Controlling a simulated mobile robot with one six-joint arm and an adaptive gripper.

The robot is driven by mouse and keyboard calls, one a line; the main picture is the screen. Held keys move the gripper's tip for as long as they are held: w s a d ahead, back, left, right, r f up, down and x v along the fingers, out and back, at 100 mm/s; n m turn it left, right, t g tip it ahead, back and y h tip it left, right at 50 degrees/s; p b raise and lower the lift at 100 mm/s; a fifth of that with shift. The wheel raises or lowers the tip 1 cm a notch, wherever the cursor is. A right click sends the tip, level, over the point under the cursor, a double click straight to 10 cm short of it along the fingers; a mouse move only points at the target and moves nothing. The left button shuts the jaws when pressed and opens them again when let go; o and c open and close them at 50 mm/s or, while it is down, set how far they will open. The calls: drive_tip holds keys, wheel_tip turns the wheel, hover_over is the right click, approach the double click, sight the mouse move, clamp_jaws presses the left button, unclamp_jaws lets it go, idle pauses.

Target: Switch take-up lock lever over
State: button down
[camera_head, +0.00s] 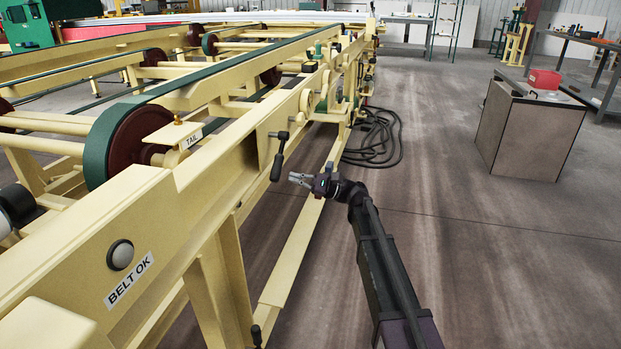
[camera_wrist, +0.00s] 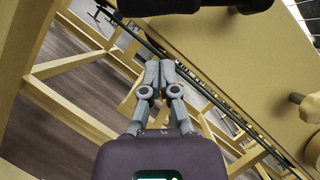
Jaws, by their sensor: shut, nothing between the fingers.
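A dark lever (camera_head: 279,155) with a black grip hangs down from a pivot on the outer side of the cream conveyor frame. My gripper (camera_head: 292,179) is just right of the lever's lower end in the head view, and a small gap shows between them. In the wrist view my gripper's fingers (camera_wrist: 160,68) are together with nothing between them. A dark rounded bar (camera_wrist: 190,6) crosses the top of the wrist view, in front of the cream frame; it looks like the lever, but its edge is cut off.
The cream conveyor frame (camera_head: 225,170) runs along my left, with a "BELT OK" label and round lamp (camera_head: 120,255) nearby. Black hoses (camera_head: 375,140) lie on the floor beyond. A cabinet (camera_head: 528,130) stands at right. The floor between is clear.

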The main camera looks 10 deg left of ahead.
sight(279, 156)
drive_tip(key=shift+s+a+r+p, duration=0.35)
drive_tip(key=shift+s+r+p, duration=0.25)
drive_tip(key=shift+r, duration=0.15)
drive_tip(key=shift+s+a+r+p, duration=0.35)
drive_tip(key=shift+s+r+p, duration=0.25)
drive_tip(key=shift+r, duration=0.1)
